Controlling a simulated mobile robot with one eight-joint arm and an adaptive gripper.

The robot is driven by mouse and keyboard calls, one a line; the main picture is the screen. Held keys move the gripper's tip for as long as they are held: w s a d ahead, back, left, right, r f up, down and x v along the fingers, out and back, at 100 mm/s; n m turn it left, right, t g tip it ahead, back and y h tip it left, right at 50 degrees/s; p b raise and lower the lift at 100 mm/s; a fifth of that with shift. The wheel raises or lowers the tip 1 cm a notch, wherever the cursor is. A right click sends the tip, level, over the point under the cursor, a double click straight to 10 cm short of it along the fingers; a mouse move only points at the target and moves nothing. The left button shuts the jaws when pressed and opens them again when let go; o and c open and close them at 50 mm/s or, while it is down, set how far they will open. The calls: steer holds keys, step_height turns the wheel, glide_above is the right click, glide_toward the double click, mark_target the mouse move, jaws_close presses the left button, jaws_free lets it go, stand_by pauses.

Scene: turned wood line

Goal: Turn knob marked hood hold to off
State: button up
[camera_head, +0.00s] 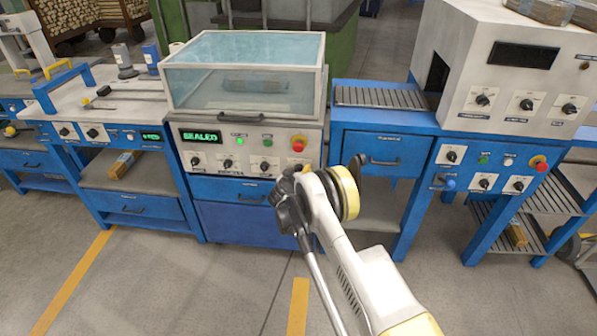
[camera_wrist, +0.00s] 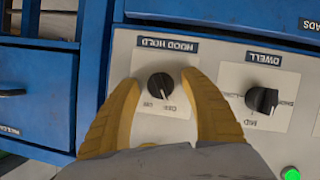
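The hood hold knob (camera_wrist: 160,87) is a round black knob on a white panel, seen upside down in the wrist view under its HOOD HOLD label (camera_wrist: 168,44). My gripper (camera_wrist: 160,80) is open, with one yellow finger on each side of the knob. Gaps show between the fingers and the knob, and I see no contact. The knob's small position marks are too blurred to read its setting surely. In the head view my gripper (camera_head: 291,190) is at the right end of the sealing machine's panel and hides this knob.
The dwell knob (camera_wrist: 262,99) is beside the right finger in the wrist view. A red button (camera_head: 298,144) sits just above my gripper in the head view. The machine's display (camera_head: 201,136) reads SEALED, below a clear hood (camera_head: 245,75). A blue drawer (camera_head: 385,155) is to the right.

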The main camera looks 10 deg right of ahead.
steer(key=shift+s, duration=0.15)
steer(key=v, duration=1.1)
steer(key=shift+s+a+r, duration=0.2)
steer(key=shift+s+a, duration=0.05)
steer(key=s+d+r+g+y, duration=0.15)
steer(key=s+r, duration=0.25)
steer(key=r, duration=0.5)
steer(key=s+d+r+g, duration=0.1)
steer(key=s+d+r, duration=0.2)
steer(key=r, duration=0.7)
steer(key=s+d+r+g+y, duration=0.1)
steer(key=s+r, duration=0.3)
steer(key=s, duration=0.3)
steer(key=s+d+r+g, duration=0.1)
steer(key=s+r, duration=0.4)
steer(key=s, duration=0.2)
steer(key=s+a+n+g+y, duration=0.1)
steer(key=s+y, duration=0.2)
steer(key=s, duration=2)
steer(key=shift+s+a+f, duration=0.15)
steer(key=shift+a+f, duration=0.25)
steer(key=shift+f, duration=0.05)
